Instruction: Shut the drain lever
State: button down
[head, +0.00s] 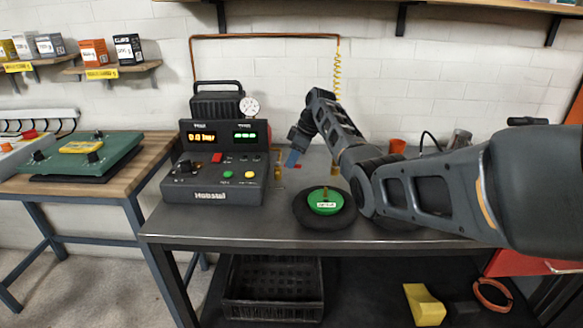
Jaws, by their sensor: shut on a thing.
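My gripper (293,158) is past the right side of the grey control unit (213,185), low over the back of the dark workbench, with its jaws shut. A small red piece (298,166) shows right at its blue tips and looks like the handle of the drain lever. It is too small and too covered to tell its angle. A thin yellowish upright fitting (278,171) stands just left of the tips.
A green dish on a black round base (324,203) stands at the bench's front. A coiled yellow hose (337,75) hangs behind my arm. An orange cup (397,146) stands behind it. The bench's front left is clear.

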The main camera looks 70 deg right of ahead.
jog(key=shift+w+d+n+y+b, duration=0.2)
jog(key=shift+d+n+y+b, duration=0.25)
jog(key=shift+n+b, duration=0.55)
jog(key=c, duration=1)
grip_release()
jog(key=shift+d+r, duration=0.1)
jog(key=shift+r, duration=0.05)
jog(key=v, duration=0.7)
jog(key=shift+r, duration=0.3)
